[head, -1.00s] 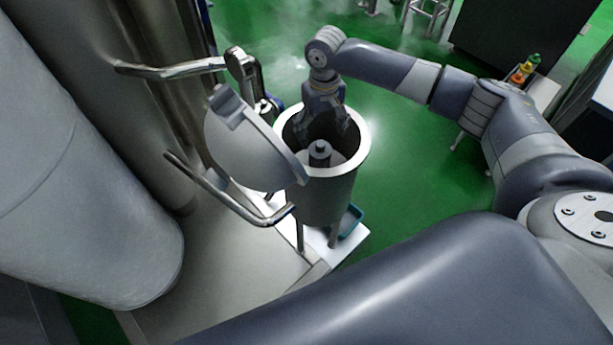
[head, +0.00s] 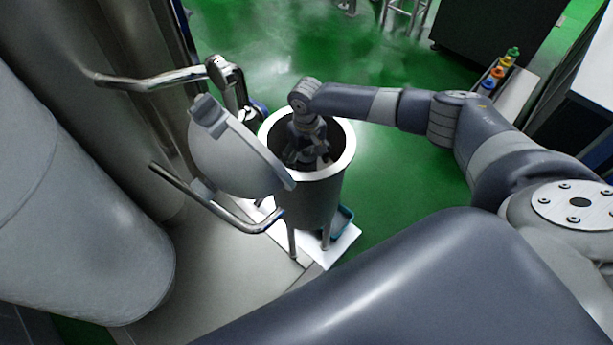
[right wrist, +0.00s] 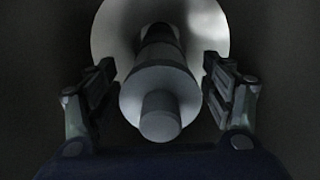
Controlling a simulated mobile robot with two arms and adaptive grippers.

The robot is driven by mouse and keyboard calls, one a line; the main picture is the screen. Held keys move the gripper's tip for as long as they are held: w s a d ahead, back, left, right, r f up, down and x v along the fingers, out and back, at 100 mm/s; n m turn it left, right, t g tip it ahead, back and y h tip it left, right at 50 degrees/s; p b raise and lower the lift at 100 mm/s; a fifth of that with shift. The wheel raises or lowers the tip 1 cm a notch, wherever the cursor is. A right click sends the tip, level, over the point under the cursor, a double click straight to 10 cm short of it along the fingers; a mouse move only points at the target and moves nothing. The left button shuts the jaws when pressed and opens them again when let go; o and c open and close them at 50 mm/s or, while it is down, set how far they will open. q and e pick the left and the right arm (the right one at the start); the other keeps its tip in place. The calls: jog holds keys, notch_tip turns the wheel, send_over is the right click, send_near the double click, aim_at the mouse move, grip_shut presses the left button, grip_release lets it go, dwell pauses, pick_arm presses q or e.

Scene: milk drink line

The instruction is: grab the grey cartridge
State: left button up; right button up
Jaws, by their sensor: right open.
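The grey cartridge (right wrist: 160,92) stands inside the open metal vessel (head: 312,200). In the right wrist view it is a stepped cylinder with a narrow knob on its near end, in the middle of the picture. My right gripper (head: 311,158) reaches down into the vessel from above. In the right wrist view its two fingers are open, one on each side of the cartridge, with a dark gap on both sides. In the head view the gripper largely hides the cartridge. My left gripper is not in view.
The vessel's round lid (head: 232,155) stands tilted open at its left. Bent metal handles (head: 215,205) and a large steel tank (head: 70,190) are on the left. The green floor to the right is clear.

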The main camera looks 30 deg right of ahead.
jog(key=c, duration=1.4)
jog(key=shift+r, duration=0.1)
